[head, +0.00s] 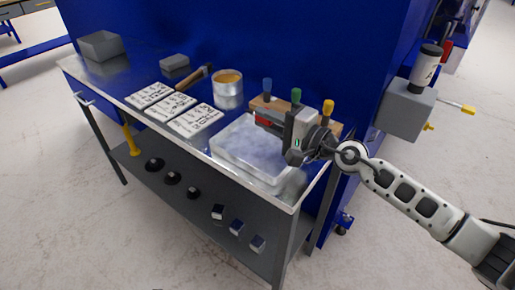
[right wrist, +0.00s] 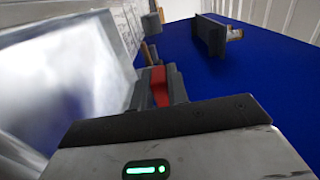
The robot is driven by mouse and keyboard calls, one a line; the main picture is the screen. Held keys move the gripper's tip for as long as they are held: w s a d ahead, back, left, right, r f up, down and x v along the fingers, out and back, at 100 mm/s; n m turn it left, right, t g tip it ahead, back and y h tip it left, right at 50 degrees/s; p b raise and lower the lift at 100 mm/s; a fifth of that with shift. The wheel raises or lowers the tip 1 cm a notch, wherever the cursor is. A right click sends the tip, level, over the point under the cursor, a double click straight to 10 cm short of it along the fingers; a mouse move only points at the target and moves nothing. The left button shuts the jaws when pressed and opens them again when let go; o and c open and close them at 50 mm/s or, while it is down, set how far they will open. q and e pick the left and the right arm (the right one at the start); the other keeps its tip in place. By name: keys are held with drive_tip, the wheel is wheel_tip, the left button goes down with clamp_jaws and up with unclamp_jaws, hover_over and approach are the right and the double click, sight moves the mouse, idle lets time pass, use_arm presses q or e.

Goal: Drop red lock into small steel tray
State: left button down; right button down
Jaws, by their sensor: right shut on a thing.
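My right gripper (head: 265,119) is shut on the red lock (head: 263,118) above the near right end of the steel table. In the right wrist view, the red lock (right wrist: 159,88) shows between the two dark fingers, partly covered by them. A small grey tray-like box (head: 174,63) stands at the back of the table, well to the left of the gripper. A larger open grey bin (head: 100,46) stands at the far left end. I cannot tell for certain which is the small steel tray. My left gripper is not in view.
A large pale, shiny tray or block (head: 245,150) lies below the right gripper. White lettered cards (head: 172,108), a hammer (head: 194,78) and a round tin (head: 228,90) lie further left. A wooden rack with coloured handles (head: 267,86) stands behind the gripper, beside the blue wall.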

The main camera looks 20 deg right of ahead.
drive_tip(key=c, duration=1.3)
unclamp_jaws()
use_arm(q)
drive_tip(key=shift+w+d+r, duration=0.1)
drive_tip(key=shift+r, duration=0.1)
use_arm(e)
drive_tip(key=shift+s+d+f, duration=0.1)
drive_tip(key=shift+s+d, duration=0.25)
drive_tip(key=b+v, duration=0.4)
drive_tip(key=v, duration=0.2)
drive_tip(key=b+v, duration=0.5)
drive_tip(key=shift+s+d+f, duration=0.2)
drive_tip(key=shift+s, duration=0.15)
drive_tip(key=shift+s+d+b, duration=0.2)
drive_tip(key=shift+s+b, duration=0.1)
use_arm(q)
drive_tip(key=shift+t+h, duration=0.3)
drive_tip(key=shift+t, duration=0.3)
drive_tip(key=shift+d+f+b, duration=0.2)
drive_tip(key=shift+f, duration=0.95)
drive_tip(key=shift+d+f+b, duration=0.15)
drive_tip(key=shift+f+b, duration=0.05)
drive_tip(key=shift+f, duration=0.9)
use_arm(e)
drive_tip(key=shift+s+d+r, duration=0.15)
drive_tip(key=shift+s+d, duration=0.25)
drive_tip(key=shift+s, duration=0.1)
drive_tip(key=shift+s+d+r, duration=0.2)
drive_tip(key=shift+s+d, duration=0.2)
drive_tip(key=shift+s, duration=0.05)
